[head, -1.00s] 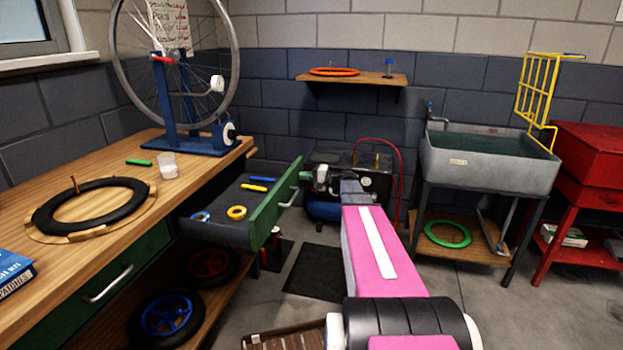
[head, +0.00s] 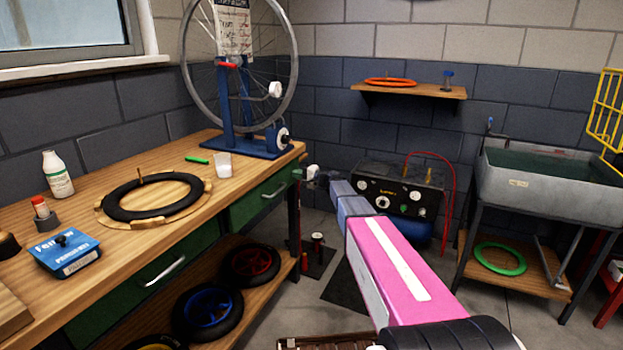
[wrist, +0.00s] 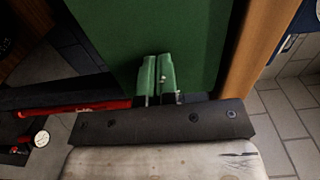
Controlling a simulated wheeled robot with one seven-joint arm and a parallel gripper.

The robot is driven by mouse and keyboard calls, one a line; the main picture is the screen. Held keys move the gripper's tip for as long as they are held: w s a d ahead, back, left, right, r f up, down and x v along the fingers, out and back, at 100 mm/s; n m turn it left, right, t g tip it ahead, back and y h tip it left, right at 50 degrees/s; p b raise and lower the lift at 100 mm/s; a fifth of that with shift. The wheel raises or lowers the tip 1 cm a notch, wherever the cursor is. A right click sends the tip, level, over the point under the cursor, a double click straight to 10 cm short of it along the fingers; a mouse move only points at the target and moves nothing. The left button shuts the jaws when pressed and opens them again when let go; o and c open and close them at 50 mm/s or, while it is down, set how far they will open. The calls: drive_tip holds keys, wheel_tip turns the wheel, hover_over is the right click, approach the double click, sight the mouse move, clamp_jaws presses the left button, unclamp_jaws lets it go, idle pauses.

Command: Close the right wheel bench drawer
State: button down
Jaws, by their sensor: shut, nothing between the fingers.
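The wooden bench top (head: 145,245) carries a wheel stand (head: 245,148), a tyre (head: 155,196) and a white cup (head: 224,165). Loose wheels (head: 208,308) lie on the lower shelf. A compressor (head: 400,190) stands behind my arm, and a sink (head: 540,185) is at right.

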sight(289, 172)
drive_tip(key=shift+x, duration=2.05)
drive_tip(key=shift+w+a, duration=0.1)
drive_tip(key=shift+w, duration=0.05)
drive_tip(key=v, duration=1.5)
drive_tip(key=s+a+f+n+g+h, duration=0.1)
drive_tip(key=s+f+n+g+h, duration=0.2)
drive_tip(key=s+f, duration=0.55)
drive_tip(key=s+f+n+g+h, duration=0.1)
drive_tip(key=s+f+g+h, duration=0.3)
drive_tip(key=s, duration=0.8)
drive_tip(key=s+d+f+n+g+h, duration=0.1)
drive_tip(key=s+d+h, duration=0.3)
drive_tip(key=s, duration=0.4)
drive_tip(key=s+d+f+n+g+h, duration=0.1)
drive_tip(key=s+d+f+h, duration=0.3)
drive_tip(key=s, duration=0.4)
drive_tip(key=shift+s+f+h, duration=0.3)
